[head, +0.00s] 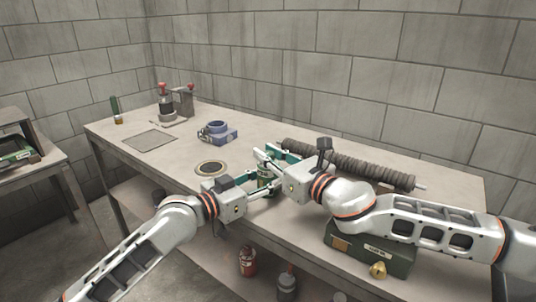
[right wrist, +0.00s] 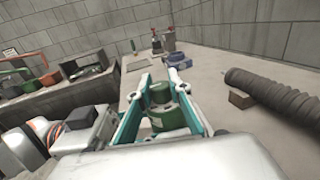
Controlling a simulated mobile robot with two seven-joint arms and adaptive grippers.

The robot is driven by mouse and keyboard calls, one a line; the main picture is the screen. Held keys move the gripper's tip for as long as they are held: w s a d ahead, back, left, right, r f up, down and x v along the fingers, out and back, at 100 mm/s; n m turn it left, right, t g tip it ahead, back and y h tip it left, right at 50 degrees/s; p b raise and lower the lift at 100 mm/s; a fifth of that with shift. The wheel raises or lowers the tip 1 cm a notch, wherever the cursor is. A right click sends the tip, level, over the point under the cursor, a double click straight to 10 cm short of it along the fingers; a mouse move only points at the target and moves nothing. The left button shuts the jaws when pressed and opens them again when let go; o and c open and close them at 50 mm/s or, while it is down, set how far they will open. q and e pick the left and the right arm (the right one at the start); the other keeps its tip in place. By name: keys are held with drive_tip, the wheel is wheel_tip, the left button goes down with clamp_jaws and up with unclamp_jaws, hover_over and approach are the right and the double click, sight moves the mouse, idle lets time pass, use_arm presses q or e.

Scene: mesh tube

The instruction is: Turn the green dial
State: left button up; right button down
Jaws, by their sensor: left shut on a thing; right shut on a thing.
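The green dial (right wrist: 160,93) is a short green cylinder with a dark hole in its side, on top of a wider green body (right wrist: 168,117). In the head view, the green body (head: 264,174) shows between my two grippers, partly covered by fingers. My right gripper (head: 266,158) reaches in from the right, and its teal fingers stand on both sides of the dial in the right wrist view. My left gripper (head: 262,189) reaches in lower from the left and is shut on the green piece. The exact contact points are hidden.
A ribbed grey tube (head: 350,164) lies behind my right arm. A blue clamp-like part (head: 217,132), a round dark-rimmed disc (head: 210,168) and a mesh plate (head: 149,140) lie to the left. A green box (head: 370,252) and a brass piece (head: 378,270) are at the front right.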

drive_tip(key=shift+w+n+g+y, duration=0.1)
drive_tip(key=shift+n+g+y, duration=0.3)
drive_tip(key=shift+y, duration=0.1)
drive_tip(key=n+g+y, duration=0.4)
drive_tip(key=g, duration=0.2)
drive_tip(key=shift+r+n, duration=0.1)
drive_tip(key=shift+n, duration=0.3)
drive_tip(key=shift+n+g+y, duration=0.9)
drive_tip(key=shift+n+g, duration=0.6)
drive_tip(key=shift+g, duration=0.8)
drive_tip(key=shift+n+g, duration=0.4)
drive_tip(key=shift+g, duration=0.2)
drive_tip(key=c, duration=1.8)
unclamp_jaws()
drive_tip(key=shift+d, duration=0.1)
drive_tip(key=d, duration=0.4)
drive_tip(key=s+d, duration=0.1)
drive_tip(key=d, duration=0.6)
drive_tip(key=shift+s+d, duration=0.2)
drive_tip(key=shift+d, duration=0.15)
